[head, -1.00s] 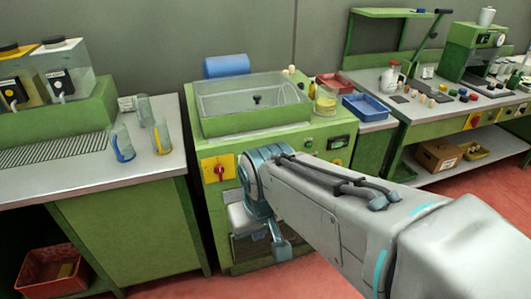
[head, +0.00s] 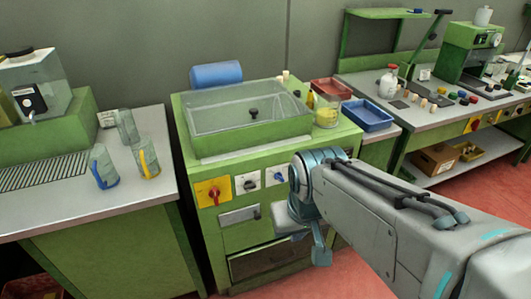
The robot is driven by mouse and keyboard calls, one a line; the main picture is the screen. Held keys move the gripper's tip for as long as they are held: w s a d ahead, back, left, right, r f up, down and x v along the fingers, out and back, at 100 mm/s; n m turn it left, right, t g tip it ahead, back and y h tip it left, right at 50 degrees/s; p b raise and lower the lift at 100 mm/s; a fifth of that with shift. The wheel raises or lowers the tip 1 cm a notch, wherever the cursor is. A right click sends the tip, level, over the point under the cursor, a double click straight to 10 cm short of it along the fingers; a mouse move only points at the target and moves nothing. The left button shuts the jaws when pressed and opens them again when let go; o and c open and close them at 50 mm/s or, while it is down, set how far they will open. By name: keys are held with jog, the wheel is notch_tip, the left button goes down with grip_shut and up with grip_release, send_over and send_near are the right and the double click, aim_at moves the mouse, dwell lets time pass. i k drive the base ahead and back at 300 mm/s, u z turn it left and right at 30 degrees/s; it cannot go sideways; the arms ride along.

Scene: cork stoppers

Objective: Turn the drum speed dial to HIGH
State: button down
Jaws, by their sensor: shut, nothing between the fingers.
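The green drum machine (head: 185,140) stands in the middle of the head view. Its front panel has a red rotary switch on a yellow plate (head: 213,192), a dark-knobbed dial on a white plate (head: 247,183) and a blue-knobbed dial on a white plate (head: 276,177). Their lettering is too small to read, so I cannot tell which is the drum speed dial or its setting. My gripper (head: 288,226) is shut and empty, below and right of the blue-knobbed dial. Its fingertips are not clear. My wrist hides the panel's right part.
A clear-lidded tank tops the machine, with a yellow-filled beaker (head: 327,112) and a blue tray (head: 368,115) to its right. Glass mugs (head: 103,167) stand on the left bench (head: 75,200). The right bench holds several small items. Red floor is clear below.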

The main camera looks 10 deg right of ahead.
aim_at(278, 176)
jog(key=i, duration=0.1)
jog(key=z, duration=0.2)
jog(key=k, duration=0.5)
jog(key=u, duration=1.35)
jog(key=i, duration=1)
jog(key=z, duration=1.55)
